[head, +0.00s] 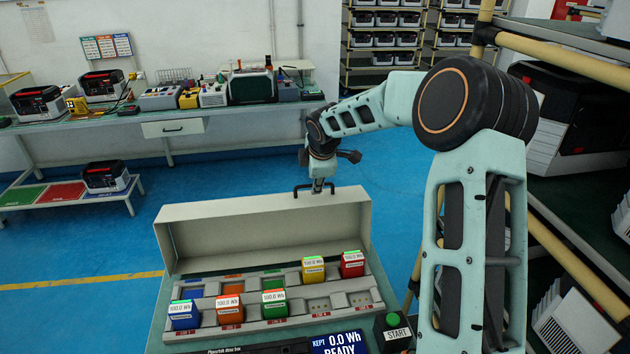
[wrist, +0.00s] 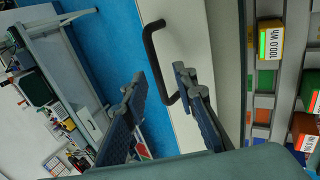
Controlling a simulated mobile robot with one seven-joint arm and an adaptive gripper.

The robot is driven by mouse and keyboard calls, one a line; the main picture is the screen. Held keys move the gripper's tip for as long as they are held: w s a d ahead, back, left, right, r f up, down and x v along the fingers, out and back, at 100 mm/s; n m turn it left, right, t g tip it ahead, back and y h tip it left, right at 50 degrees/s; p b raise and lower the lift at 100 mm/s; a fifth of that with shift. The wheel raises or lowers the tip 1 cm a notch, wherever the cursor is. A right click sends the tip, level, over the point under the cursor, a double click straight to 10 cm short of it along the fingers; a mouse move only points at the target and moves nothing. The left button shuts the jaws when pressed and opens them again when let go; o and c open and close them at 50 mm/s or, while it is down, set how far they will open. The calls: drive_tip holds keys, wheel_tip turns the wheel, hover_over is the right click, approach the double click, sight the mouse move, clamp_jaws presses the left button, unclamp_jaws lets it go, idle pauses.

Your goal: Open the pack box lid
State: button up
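The pack box lid (head: 265,227) stands raised, roughly upright, at the back of the pack box (head: 375,297). Its black handle (head: 299,187) is on the lid's top edge; the handle also shows in the wrist view (wrist: 150,45). My gripper (head: 318,187) is at the handle, above the lid. In the wrist view my gripper (wrist: 160,83) has its two fingers apart, with the lower part of the handle seen between the tips. I cannot tell whether a finger touches it. Inside the box, several coloured packs, such as a blue pack (head: 184,317), sit in slots.
A START button (head: 393,325) and a READY display (head: 339,343) are at the front of the box. A workbench (head: 100,124) with equipment stands at the back left. A shelf rack (head: 567,62) is close on the right. Blue floor (head: 60,260) lies clear on the left.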

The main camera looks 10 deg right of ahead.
drive_tip(key=v, duration=1.2)
drive_tip(key=shift+w+a, duration=0.1)
